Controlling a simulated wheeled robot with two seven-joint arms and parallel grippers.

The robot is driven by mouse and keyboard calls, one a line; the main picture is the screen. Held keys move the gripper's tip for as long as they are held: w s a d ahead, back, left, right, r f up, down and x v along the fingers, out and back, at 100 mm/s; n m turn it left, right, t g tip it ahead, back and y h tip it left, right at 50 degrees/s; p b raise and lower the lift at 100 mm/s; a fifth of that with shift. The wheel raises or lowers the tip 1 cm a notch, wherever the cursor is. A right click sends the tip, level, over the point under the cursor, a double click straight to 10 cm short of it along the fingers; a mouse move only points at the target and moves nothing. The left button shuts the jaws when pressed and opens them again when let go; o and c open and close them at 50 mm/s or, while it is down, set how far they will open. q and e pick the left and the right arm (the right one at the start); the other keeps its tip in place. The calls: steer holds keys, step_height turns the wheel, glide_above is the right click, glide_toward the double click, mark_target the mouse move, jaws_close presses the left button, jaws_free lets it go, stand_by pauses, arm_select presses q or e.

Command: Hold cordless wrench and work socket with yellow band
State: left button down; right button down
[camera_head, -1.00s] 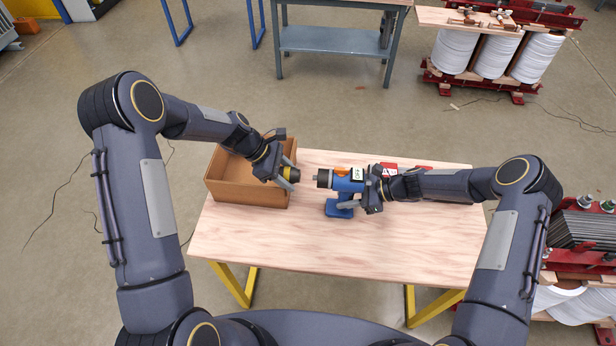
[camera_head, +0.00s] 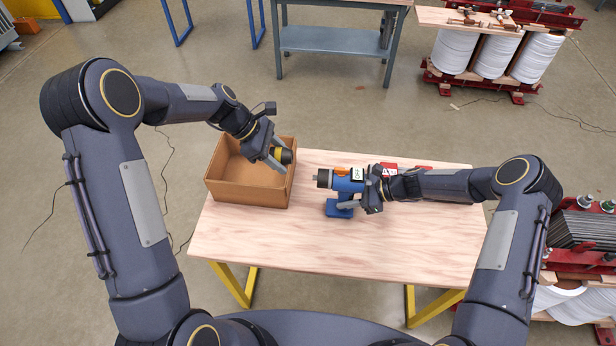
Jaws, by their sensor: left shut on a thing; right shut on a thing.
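The cordless wrench (camera_head: 347,185) is blue and black with a white label and an orange part on top. It stands upright on its blue base, its nose pointing left. My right gripper (camera_head: 371,192) is shut on it from the right. The work socket (camera_head: 283,156) is dark with a yellow band. My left gripper (camera_head: 277,158) is shut on it, holding it in the air by the right wall of the brown box, left of and apart from the wrench's nose. The gripper's fingers hide part of the socket.
An open brown box (camera_head: 250,196) stands on the left of the wooden table (camera_head: 330,250); it looks empty where visible. Red items (camera_head: 390,170) lie behind the wrench, partly hidden by my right arm. The table's front is clear.

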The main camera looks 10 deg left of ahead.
arm_select(q)
steer(key=shift+a+r, duration=0.1)
steer(key=shift+r, duration=0.35)
arm_select(e)
steer(key=c, duration=1)
jaws_free()
steer(key=shift+d, duration=0.1)
steer(key=v, duration=1.1)
steer(key=shift+d+r, duration=0.25)
steer(key=shift+d, duration=0.1)
